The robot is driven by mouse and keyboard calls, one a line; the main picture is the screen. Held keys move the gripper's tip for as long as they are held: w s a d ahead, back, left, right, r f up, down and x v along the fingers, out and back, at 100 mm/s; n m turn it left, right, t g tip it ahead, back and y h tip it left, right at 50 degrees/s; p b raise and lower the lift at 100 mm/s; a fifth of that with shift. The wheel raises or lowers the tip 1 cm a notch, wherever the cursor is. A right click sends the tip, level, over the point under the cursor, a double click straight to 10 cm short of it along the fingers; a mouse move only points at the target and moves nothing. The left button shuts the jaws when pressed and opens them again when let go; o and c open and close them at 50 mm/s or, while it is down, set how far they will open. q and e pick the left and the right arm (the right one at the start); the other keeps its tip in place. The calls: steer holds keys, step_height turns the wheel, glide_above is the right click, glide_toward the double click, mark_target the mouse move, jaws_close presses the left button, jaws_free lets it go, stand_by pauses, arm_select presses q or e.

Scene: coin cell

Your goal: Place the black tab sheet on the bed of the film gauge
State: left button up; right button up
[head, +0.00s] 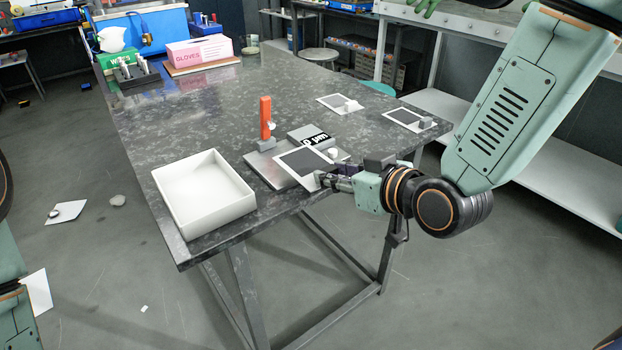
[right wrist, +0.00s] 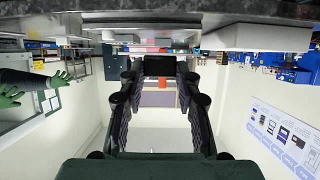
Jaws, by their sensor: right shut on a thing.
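The film gauge stands near the table's front edge, with an orange post (head: 265,118), a flat grey bed (head: 262,168) and a display block (head: 308,133). The black tab sheet (head: 299,160), a dark rectangle with a pale border, overlaps the bed in the head view. I cannot tell whether it touches the bed or hangs just above. My right gripper (head: 326,180) is at its near right edge, shut on it. In the right wrist view a dark block (right wrist: 160,66) shows between the fingertips. My left gripper is out of view.
A white open tray (head: 203,192) stands left of the gauge. Two similar sheets (head: 340,104) (head: 410,119) lie farther back, right. A pink glove box (head: 200,52) and a green box (head: 121,60) stand at the far end. The table's middle is clear.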

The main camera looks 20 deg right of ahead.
mark_target(306, 167)
steer(key=w+a, duration=0.2)
steer(key=w, duration=0.1)
steer(key=w+a, duration=0.1)
steer(key=shift+w+r+b, duration=0.15)
steer(key=shift+b, duration=0.15)
steer(key=shift+w, duration=1.05)
steer(key=shift+w+d, duration=0.1)
steer(key=shift+w, duration=0.3)
steer(key=shift+a+f+b, duration=0.25)
steer(key=shift+f+b, duration=0.05)
step_height(306, 167, down, 2)
steer(key=shift+f+b, duration=0.15)
steer(key=shift+b, duration=1.1)
steer(key=shift+d+f+b, duration=0.15)
steer(key=shift+f+b, duration=0.25)
steer(key=shift+f, duration=0.05)
steer(key=shift+a+r, duration=0.15)
steer(key=shift+a, duration=0.1)
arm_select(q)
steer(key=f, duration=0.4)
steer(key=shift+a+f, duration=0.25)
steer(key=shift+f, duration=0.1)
